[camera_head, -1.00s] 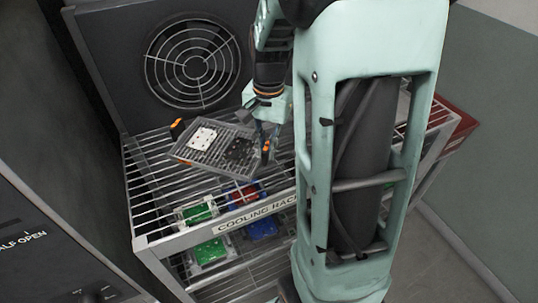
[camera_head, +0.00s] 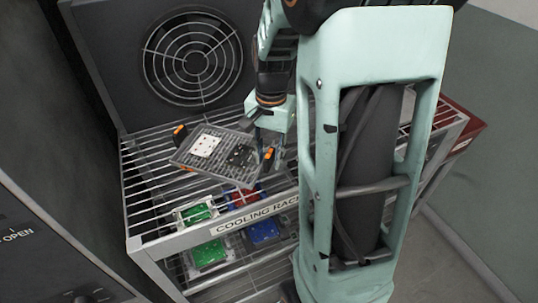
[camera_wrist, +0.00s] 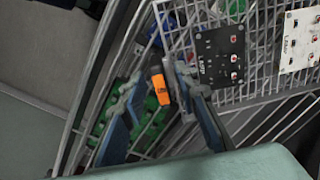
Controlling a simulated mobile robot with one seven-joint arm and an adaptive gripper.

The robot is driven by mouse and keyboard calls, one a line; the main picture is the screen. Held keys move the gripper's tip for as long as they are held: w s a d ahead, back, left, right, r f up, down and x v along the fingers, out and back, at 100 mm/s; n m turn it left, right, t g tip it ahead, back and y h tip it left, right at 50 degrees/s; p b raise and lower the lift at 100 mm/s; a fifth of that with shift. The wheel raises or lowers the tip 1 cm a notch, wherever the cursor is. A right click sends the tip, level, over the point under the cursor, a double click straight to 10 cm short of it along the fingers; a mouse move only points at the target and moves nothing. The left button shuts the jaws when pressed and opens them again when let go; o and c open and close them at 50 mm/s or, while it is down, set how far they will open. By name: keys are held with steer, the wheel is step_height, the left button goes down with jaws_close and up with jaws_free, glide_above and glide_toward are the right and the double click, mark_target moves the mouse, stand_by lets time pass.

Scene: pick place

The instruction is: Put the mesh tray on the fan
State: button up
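The mesh tray (camera_head: 219,166) lies skewed on the cooling rack, with a white board (camera_head: 206,145) and a black board (camera_head: 239,155) on it. Black-and-orange handles stand at its left (camera_head: 180,133) and right (camera_head: 268,158) ends. The fan (camera_head: 192,57) is a round grille in the dark panel behind the rack. My gripper (camera_head: 264,145) is at the tray's right end. In the wrist view my gripper (camera_wrist: 155,82) has its blue fingers apart, with the orange handle (camera_wrist: 160,89) between them, nearer the right finger. A gap shows at the left finger; contact is unclear.
The cooling rack (camera_head: 155,215) has open wire bars, bare to the left of the tray. Green (camera_head: 209,253), blue (camera_head: 264,231) and red (camera_head: 243,197) boards sit below the top shelf. A dark appliance (camera_head: 40,250) stands at front left. My arm hides the rack's right part.

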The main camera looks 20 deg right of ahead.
steer(key=shift+r, duration=0.1)
step_height(320, 180, up, 12)
steer(key=p, duration=0.1)
stand_by(0.4)
steer(key=shift+d+r, duration=0.1)
